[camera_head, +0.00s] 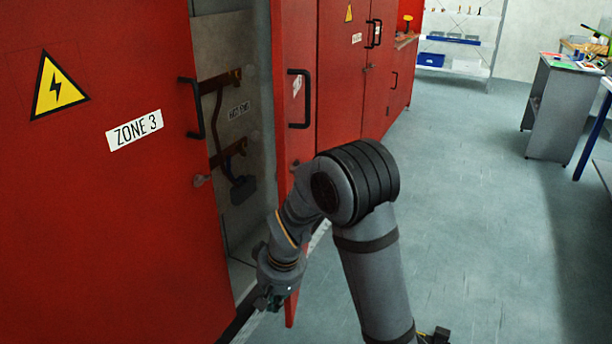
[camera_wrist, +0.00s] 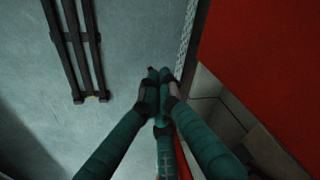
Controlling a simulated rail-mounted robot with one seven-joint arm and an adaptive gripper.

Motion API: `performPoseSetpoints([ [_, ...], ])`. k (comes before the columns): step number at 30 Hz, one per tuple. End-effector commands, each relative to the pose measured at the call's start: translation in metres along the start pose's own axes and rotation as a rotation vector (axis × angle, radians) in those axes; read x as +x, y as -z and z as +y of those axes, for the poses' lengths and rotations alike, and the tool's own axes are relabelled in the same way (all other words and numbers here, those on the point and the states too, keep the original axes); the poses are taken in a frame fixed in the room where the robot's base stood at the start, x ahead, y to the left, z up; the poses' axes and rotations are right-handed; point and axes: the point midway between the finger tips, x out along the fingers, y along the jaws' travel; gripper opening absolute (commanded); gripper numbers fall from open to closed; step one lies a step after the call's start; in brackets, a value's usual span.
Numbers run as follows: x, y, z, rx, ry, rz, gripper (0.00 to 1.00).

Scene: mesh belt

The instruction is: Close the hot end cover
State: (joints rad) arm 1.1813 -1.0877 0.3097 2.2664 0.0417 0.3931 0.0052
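A red door panel (camera_head: 294,165) with a black bar handle (camera_head: 299,98) stands swung open, edge toward the camera; I take it for the hot end cover. My gripper (camera_head: 268,300) is low in front of the opening, left of the door's lower edge. In the wrist view my gripper's green fingers (camera_wrist: 158,82) meet at the tips, with nothing seen between them. A thin red strip (camera_wrist: 186,160), probably the door, shows behind the fingers; contact cannot be told.
The red Zone 3 panel (camera_head: 90,200) with a black handle (camera_head: 194,108) fills the left. More red cabinets (camera_head: 345,90) stand beyond the open door. A grey cart (camera_head: 562,110) and shelves (camera_head: 455,48) are far right. The floor (camera_head: 480,220) between is clear.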

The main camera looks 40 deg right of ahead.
Motion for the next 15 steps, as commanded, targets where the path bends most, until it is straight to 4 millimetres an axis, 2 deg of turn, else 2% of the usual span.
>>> performPoseSetpoints([
  [1,-0.046,0.023,0.018,0.085,-0.012,0.004,0.00],
  [5,-0.100,0.062,0.074,0.318,-0.037,0.010,0.00],
  [9,-0.156,0.091,0.146,0.609,-0.048,0.013,0.00],
  [15,-0.219,0.104,0.245,1.089,-0.003,0.002,0.00],
])
